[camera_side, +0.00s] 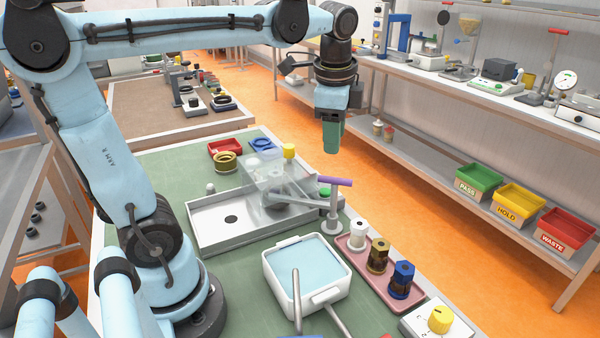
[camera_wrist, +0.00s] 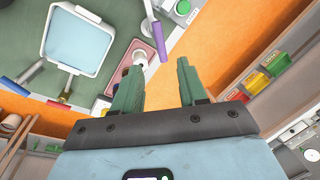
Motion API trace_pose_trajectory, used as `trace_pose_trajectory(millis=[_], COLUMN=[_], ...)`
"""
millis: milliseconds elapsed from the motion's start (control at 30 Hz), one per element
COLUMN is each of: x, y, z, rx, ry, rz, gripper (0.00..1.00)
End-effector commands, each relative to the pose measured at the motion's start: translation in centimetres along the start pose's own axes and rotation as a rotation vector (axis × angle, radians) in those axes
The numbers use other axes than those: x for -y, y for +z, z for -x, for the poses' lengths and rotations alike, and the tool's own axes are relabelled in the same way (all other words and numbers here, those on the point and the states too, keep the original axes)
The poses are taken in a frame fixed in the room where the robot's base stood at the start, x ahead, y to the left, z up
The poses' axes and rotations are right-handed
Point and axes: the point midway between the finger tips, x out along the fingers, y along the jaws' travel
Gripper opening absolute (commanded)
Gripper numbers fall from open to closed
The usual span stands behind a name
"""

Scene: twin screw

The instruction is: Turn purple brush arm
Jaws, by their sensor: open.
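The purple brush arm (camera_side: 335,181) is a short purple bar on top of a grey upright post near the right edge of the green table. It also shows in the wrist view (camera_wrist: 159,40), at the top, beyond my fingers. My gripper (camera_side: 332,150) hangs pointing down above and behind the purple bar in the side view, apart from it. In the wrist view my gripper (camera_wrist: 157,78) shows two green fingers spread wide with nothing between them but orange floor.
A grey tray (camera_side: 215,236) with a clear cover (camera_side: 275,172) stands left of the post. A white basin (camera_side: 268,270) of light blue liquid and a pink tray (camera_side: 355,262) with spools stand in front. Open floor lies to the right.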

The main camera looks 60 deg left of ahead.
Motion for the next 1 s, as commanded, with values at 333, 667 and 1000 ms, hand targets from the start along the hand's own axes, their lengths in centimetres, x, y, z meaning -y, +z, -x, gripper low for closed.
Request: trace_pose_trajectory(millis=[333,667,1000], x=[0.0,-0.2,-5.3], y=[0.0,0.0,-0.7], z=[2.3,2.2,-2.8], rx=[0.000,-0.007,-0.269], ry=[0.000,-0.004,-0.087], rz=[-0.001,0.010,0.431], gripper=[0.42,0.42,0.42])
